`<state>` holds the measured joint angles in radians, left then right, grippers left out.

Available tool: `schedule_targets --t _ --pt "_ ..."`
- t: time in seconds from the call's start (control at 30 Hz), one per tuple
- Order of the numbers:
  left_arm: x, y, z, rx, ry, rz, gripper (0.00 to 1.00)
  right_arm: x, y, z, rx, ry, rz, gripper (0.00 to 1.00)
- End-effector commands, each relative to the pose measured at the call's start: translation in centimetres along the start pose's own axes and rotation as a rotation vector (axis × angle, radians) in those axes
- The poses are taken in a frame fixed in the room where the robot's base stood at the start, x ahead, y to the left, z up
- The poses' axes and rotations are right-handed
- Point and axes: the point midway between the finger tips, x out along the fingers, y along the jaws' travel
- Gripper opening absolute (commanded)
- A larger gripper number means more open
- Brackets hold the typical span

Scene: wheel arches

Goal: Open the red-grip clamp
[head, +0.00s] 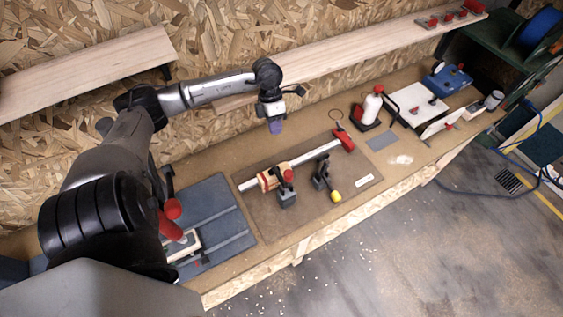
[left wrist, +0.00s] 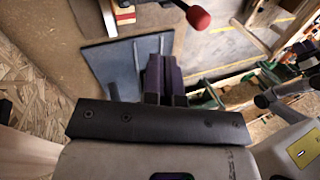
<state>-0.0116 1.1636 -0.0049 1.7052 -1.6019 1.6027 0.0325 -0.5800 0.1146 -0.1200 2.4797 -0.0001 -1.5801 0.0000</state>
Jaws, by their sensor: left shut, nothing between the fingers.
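A clamp with a red grip (head: 287,176) stands on the brown mat, its dark base beside a wooden block on a silver bar. Next to it stands a similar dark clamp with a yellow grip (head: 336,196). My left gripper (head: 275,126) is shut and empty above the back of the bench, behind and above the red-grip clamp and apart from it. In the left wrist view its dark fingers (left wrist: 162,80) are together. A red grip on a dark lever (left wrist: 197,17) shows at the top there; I cannot tell which clamp it belongs to. My right gripper is out of view.
The brown mat (head: 245,205) also bears a silver bar clamp with a red end (head: 343,139). A blue-grey mat (head: 222,220) with red-handled items lies at left. A wooden shelf (head: 340,58) runs along the wall behind. A white-and-red bottle (head: 372,108) stands to the right.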

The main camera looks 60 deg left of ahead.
Motion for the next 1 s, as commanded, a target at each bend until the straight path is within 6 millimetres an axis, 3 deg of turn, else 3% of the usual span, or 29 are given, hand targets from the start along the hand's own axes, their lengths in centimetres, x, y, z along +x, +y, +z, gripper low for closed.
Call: schedule_targets --t 0.23,0.37,0.83,1.0 --pt "0.2 -0.1 0.0 0.000 -0.002 -0.002 0.00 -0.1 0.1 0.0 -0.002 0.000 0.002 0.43" --pt "1.3 -0.1 0.0 0.000 -0.001 -0.004 0.00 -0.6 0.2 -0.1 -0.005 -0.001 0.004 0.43" --pt "9.7 -0.2 0.1 -0.002 -0.002 -0.006 0.00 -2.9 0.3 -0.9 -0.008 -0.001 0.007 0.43" --pt "10.5 -2.1 0.1 0.002 -0.003 -0.005 0.00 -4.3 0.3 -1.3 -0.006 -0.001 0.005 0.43"
